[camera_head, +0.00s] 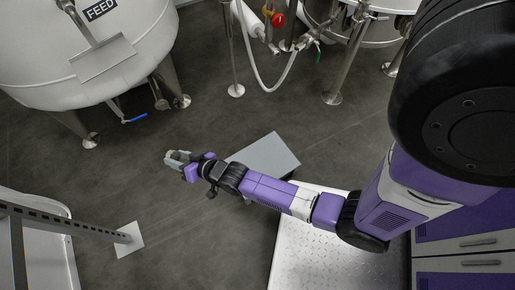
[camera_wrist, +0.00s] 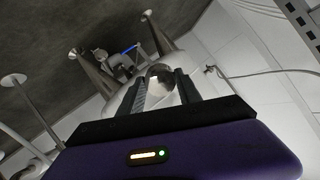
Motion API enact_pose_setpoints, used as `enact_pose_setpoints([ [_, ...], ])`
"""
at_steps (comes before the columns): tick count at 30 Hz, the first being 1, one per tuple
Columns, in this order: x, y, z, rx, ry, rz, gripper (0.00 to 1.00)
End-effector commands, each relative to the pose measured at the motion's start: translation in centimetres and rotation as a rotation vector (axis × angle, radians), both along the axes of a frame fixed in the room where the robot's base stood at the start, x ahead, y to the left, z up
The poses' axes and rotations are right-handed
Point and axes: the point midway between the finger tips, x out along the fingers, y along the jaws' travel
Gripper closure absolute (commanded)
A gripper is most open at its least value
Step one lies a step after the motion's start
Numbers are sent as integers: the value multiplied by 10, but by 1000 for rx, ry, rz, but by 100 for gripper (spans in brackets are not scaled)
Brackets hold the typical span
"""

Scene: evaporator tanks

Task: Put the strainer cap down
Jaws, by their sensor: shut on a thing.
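My gripper (camera_head: 181,160) is stretched out over the dark floor at the left of centre in the head view. In the wrist view my gripper (camera_wrist: 161,90) has its two dark fingers on either side of a round, shiny metal piece, which looks like the strainer cap (camera_wrist: 160,78). The fingers are shut on it. In the head view the cap is small at the fingertips and hard to tell from them. My fingers hide its sides.
A grey flat-topped box (camera_head: 265,153) stands just right of my gripper, partly behind my arm. A white FEED tank (camera_head: 60,50) on metal legs stands at upper left. A tread-plate platform (camera_head: 310,255) is at lower right. Open floor (camera_head: 130,185) lies around the gripper.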

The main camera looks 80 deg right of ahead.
Motion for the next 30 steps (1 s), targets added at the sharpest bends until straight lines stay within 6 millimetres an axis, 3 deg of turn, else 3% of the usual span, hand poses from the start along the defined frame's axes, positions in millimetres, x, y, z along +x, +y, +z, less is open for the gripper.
enact_pose_setpoints([
  [3,-4,-32,-33,29,111,-78,100],
  [8,-17,-68,-67,90,271,-177,100],
  [14,-51,-121,-113,218,502,-339,100],
  [17,-79,-149,-137,316,629,-437,100],
  [22,-148,-192,-172,528,817,-621,100],
  [27,-206,-210,-183,697,908,-745,100],
  [30,-227,-214,-183,755,929,-786,100],
])
